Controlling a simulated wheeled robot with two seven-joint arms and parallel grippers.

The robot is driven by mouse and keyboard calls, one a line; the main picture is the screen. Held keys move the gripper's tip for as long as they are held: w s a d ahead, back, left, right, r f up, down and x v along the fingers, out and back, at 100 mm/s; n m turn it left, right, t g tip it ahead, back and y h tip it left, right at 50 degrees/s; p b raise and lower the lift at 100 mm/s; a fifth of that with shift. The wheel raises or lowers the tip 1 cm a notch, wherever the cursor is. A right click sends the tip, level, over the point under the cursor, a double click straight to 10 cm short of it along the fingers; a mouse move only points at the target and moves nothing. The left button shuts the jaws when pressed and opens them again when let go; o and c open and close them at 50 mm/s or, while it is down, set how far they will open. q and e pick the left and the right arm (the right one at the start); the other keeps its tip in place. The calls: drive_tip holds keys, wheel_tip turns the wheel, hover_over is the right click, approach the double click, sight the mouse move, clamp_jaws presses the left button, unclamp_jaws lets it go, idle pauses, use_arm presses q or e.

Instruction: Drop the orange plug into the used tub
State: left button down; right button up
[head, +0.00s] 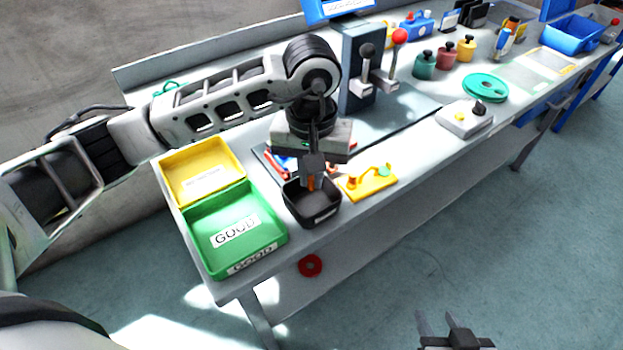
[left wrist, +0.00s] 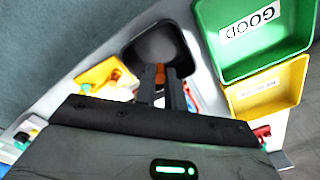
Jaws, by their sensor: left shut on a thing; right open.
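My left gripper (head: 312,178) points down over the small black tub (head: 296,210) and is shut on the orange plug (head: 311,184). Only a small orange strip of the plug shows at the fingertips, above the tub's inside. The tub has a white label on its front, too small to read. In the left wrist view the dark fingers (left wrist: 161,82) reach over the edge of the tub (left wrist: 150,35), and the plug is mostly hidden. My right gripper (head: 455,332) is open and empty, low in the head view, away from the bench.
A green GOOD tray (head: 272,232) and a yellow tray (head: 168,165) stand left of the tub. A yellow fixture (head: 380,184) is close on its right. A lever box (head: 358,60) stands behind. A red ring (head: 311,265) lies below the bench's front edge.

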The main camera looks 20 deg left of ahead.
sight(312, 179)
use_arm(q)
drive_tip(key=shift+s+f, duration=0.15)
drive_tip(key=shift+f, duration=1.1)
drive_tip(key=shift+f+b, duration=0.65)
drive_tip(key=shift+b, duration=0.1)
drive_tip(key=c, duration=1.6)
unclamp_jaws()
drive_tip(key=shift+r, duration=0.1)
drive_tip(key=shift+c, duration=0.2)
drive_tip(key=shift+o, duration=0.8)
use_arm(e)
drive_tip(key=shift+a+f, duration=0.15)
